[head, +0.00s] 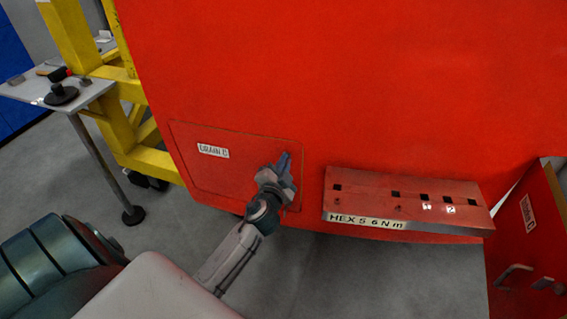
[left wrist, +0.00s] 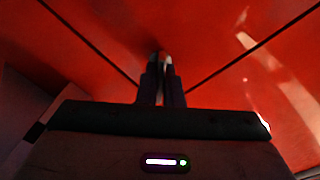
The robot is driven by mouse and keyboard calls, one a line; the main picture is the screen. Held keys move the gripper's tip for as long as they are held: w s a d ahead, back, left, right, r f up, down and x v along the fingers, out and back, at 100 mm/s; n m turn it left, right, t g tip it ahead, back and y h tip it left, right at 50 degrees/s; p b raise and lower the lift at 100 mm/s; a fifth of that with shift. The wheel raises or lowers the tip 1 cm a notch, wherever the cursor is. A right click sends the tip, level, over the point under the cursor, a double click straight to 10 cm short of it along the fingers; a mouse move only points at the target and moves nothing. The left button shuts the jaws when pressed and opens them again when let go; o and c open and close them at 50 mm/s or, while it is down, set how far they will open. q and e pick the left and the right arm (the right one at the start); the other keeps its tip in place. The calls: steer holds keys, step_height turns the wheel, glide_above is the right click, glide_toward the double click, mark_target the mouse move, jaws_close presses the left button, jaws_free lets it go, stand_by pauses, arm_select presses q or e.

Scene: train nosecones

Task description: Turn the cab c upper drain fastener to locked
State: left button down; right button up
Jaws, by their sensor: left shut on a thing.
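The red cab side (head: 330,80) carries an outlined drain panel (head: 205,172) with a "DRAIN C" label (head: 213,151). My left gripper (head: 285,162) is at the upper right part of this panel, at its right edge. In the left wrist view the fingers (left wrist: 162,62) are close together against the red surface, beside dark panel seams. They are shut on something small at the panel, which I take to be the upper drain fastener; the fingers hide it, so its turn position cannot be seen. My right gripper is not in view.
A red ledge (head: 400,212) with several square holes and a "HEX 5 6 Nm" label (head: 366,221) sticks out right of my gripper. A grey side table (head: 95,92) with a black-based tool (head: 62,94) stands at left by a yellow frame (head: 130,95). Grey floor is clear below.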

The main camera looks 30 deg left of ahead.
arm_select(q)
steer(key=m+p, duration=0.1)
steer(key=m, duration=0.3)
steer(key=shift+m, duration=0.3)
steer(key=shift+f+m+p, duration=0.2)
steer(key=shift+m+p, duration=0.2)
steer(key=shift+m, duration=1.4)
steer(key=c, duration=1.6)
jaws_free()
steer(key=shift+d, duration=0.1)
steer(key=shift+s, duration=0.1)
steer(key=shift+s+d+f, duration=0.1)
steer(key=shift+s, duration=0.2)
steer(key=shift+b+v, duration=1.5)
steer(key=shift+v, duration=3.5)
